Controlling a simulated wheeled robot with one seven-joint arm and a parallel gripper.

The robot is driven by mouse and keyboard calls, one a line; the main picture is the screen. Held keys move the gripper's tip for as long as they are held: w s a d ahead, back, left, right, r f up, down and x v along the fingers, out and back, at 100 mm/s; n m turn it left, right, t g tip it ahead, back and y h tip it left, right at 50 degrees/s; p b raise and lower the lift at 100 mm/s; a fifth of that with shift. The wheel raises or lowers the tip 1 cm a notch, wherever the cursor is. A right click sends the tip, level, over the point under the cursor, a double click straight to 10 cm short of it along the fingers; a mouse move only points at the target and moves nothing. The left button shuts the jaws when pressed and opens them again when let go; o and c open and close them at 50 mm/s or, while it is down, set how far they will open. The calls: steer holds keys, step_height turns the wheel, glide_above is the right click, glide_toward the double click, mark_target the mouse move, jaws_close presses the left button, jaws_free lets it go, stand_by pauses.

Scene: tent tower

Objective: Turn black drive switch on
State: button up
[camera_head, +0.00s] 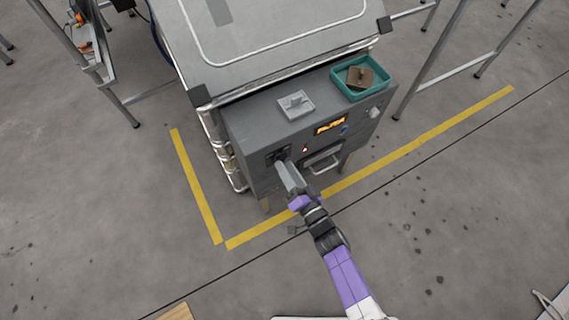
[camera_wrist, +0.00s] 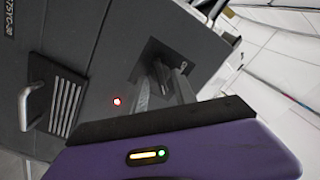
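A grey control box (camera_head: 250,125) has a dark switch plate (camera_head: 271,157) at the left end of its front. The plate also shows in the wrist view (camera_wrist: 155,55), tilted in the picture. My gripper (camera_head: 284,167) reaches up to this plate with its fingertips at or very near it. In the wrist view the two grey fingers (camera_wrist: 164,83) lie in front of the plate. The black drive switch itself is hidden behind or between the fingers. I cannot tell whether the fingers are closed on it or which way it is turned. A red light (camera_wrist: 117,101) glows beside the plate.
The box front also carries a handle (camera_head: 323,163), an orange display (camera_head: 330,126) and a pale knob (camera_head: 374,112). A teal tray (camera_head: 366,95) with a brown block (camera_head: 361,77) and a grey piece (camera_head: 295,104) sit on top. Yellow floor lines (camera_head: 196,185) border it; the floor in front is clear.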

steer(key=v, duration=0.6)
steer(key=shift+p, duration=0.3)
